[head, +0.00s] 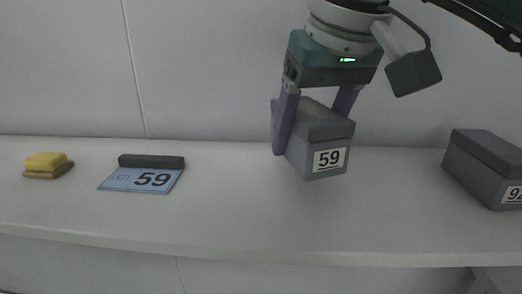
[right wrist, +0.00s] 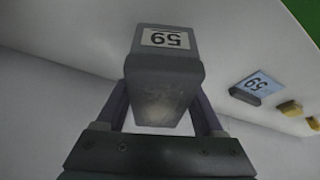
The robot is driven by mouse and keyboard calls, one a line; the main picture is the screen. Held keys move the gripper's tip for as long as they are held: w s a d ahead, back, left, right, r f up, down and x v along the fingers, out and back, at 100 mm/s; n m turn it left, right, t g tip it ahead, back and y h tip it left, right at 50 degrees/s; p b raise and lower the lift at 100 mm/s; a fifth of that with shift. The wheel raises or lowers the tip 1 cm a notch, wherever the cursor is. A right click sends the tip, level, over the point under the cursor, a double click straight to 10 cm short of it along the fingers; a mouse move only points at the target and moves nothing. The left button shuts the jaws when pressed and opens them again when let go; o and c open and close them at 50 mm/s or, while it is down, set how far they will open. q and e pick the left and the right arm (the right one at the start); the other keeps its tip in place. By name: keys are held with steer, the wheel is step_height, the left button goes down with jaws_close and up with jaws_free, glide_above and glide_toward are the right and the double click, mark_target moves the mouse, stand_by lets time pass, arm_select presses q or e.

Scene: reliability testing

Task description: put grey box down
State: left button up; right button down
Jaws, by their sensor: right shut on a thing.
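My right gripper (head: 315,118) is shut on the grey box (head: 312,130) labelled 59. It holds the box tilted, and the box looks to be a little above the white shelf (head: 240,215). In the right wrist view the box (right wrist: 160,85) sits between the two fingers, with its 59 label upside down. My left gripper is in neither view.
A dark bar (head: 151,161) lies along the back edge of the blue card. Yellow sponge-like blocks (head: 47,163) lie at the far left. Another grey box (head: 485,168), with a partly cut-off label, stands at the right. The shelf between the card and that box is clear.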

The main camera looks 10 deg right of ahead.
steer(key=shift+f, duration=1.65)
steer(key=shift+f, duration=0.15)
jaws_free()
steer(key=shift+r, duration=0.3)
steer(key=v, duration=1.1)
steer(key=shift+s+r, duration=0.1)
steer(key=shift+r, duration=0.2)
